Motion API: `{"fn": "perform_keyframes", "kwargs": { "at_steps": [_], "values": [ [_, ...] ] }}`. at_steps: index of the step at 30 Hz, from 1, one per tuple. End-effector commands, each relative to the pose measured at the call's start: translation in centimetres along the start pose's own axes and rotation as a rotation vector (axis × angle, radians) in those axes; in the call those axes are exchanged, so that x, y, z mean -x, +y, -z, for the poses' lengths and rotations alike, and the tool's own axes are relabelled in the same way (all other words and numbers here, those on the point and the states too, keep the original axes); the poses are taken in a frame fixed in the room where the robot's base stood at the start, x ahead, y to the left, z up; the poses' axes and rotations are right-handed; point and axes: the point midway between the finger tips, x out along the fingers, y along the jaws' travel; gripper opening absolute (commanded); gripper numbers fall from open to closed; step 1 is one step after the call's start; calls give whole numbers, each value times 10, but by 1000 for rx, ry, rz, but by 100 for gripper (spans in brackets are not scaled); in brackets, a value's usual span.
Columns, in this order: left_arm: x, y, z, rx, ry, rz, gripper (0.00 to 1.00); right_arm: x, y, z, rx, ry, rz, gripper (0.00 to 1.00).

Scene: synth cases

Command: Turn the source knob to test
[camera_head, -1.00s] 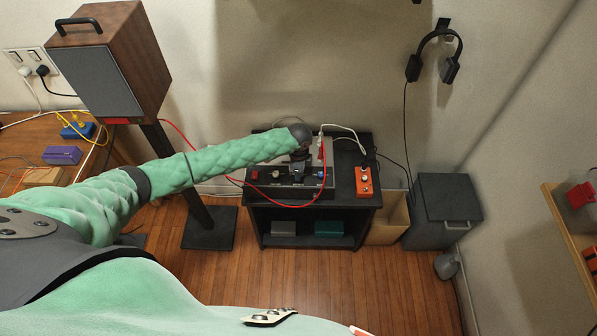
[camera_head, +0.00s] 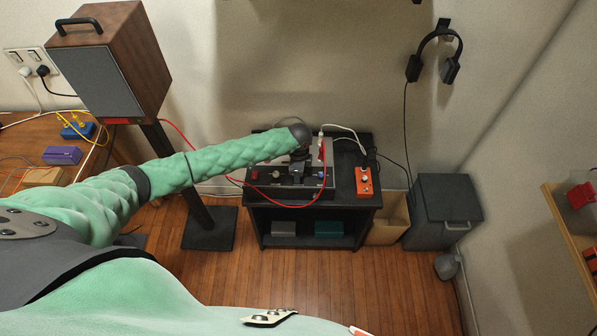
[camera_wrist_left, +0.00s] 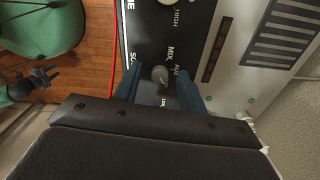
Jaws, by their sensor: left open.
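The source knob (camera_wrist_left: 159,75) is a small grey knob on a black panel (camera_wrist_left: 141,20) in the left wrist view. Printed words beside it include MIX, AUX and what looks like LINE; the SOURCE label is partly covered, and I cannot read a TEST mark. My left gripper (camera_wrist_left: 158,88) is open, with one blue finger on each side of the knob; I cannot tell whether they touch it. In the head view my left gripper (camera_head: 300,172) reaches down over the black unit (camera_head: 272,192) on the stand and hides the knob. My right gripper is not in view.
The black stand (camera_head: 345,215) also carries an orange box (camera_head: 363,182) with a knob. A red cable (camera_head: 235,181) loops past the unit. Another pale knob (camera_wrist_left: 167,2) sits near HIGH. A speaker (camera_head: 110,65) stands left, a grey bin (camera_head: 440,215) right.

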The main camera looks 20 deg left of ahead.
Motion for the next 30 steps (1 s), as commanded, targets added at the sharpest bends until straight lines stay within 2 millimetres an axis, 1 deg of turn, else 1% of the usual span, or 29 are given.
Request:
{"fn": "perform_keyframes", "kwargs": {
  "at_steps": [3,5,6,7,9,12,15,21,30],
  "values": [
    [8,-1,0,0,2,3,41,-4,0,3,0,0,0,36],
    [15,-1,0,0,2,3,41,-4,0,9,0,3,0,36],
    [21,-1,0,0,1,3,41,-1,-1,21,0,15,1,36],
    [26,-1,-1,0,2,3,41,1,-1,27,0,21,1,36],
    [38,-1,0,-1,1,2,41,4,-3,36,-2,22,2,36],
    [53,-1,0,-1,1,3,41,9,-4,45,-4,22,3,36],
    [64,-1,0,0,1,2,41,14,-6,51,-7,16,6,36],
    [76,-1,-1,0,1,1,41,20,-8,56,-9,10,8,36],
    [77,-1,0,0,0,1,41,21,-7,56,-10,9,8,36]
  ]
}}
